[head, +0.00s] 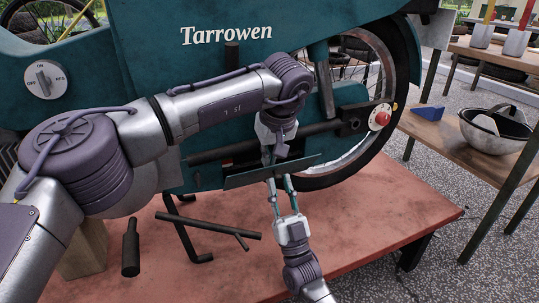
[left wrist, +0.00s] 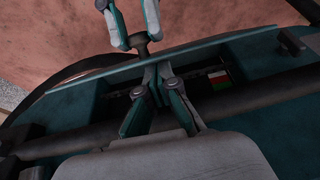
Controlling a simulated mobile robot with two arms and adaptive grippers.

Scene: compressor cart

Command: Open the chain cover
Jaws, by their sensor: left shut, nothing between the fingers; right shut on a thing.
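The chain cover (head: 300,166) is a narrow teal panel low on the green Tarrowen machine (head: 160,65). It tilts outward, and its long edge (left wrist: 225,41) shows in the left wrist view with a dark gap behind it. My right gripper (head: 279,186) comes from below and is shut on a small dark knob (left wrist: 141,47) at the cover's outer side. My left gripper (head: 270,157) is shut and empty. Its fingertips (left wrist: 158,72) are at the gap, just inside the cover's edge; whether they touch it I cannot tell.
A dark bar (head: 217,150) runs across above the cover, partly behind my left arm. A red button (head: 380,117) and a wheel (head: 366,145) are to the right. A black bottle-shaped thing (head: 131,250) and a dark rod (head: 205,225) are at the red table's (head: 385,215) left.

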